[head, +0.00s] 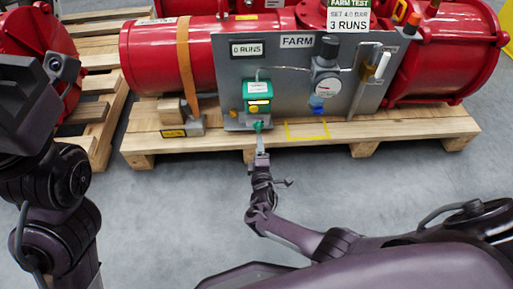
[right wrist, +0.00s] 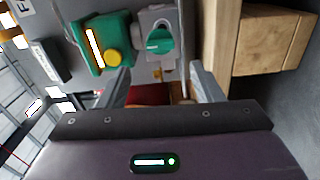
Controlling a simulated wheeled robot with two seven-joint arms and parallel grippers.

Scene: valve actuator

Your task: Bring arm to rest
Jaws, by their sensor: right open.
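My right gripper (head: 260,146) is in front of the grey panel (head: 345,88), at the pallet's near edge. In the right wrist view its two fingers (right wrist: 160,80) are apart with nothing held between them. A green knob (head: 258,126) is just beyond the fingertips; it also shows in the right wrist view (right wrist: 158,41) on a grey mount. The green box (head: 257,95) with a yellow button sits above the knob. My left arm stands at the left of the head view, but no left fingers can be made out.
A red actuator cylinder (head: 152,62) lies strapped on the wooden pallet (head: 398,126). The panel carries a gauge (head: 327,87) and a lever with a white grip (head: 383,66). Another loaded pallet (head: 104,120) stands at the left. The grey floor in front is clear.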

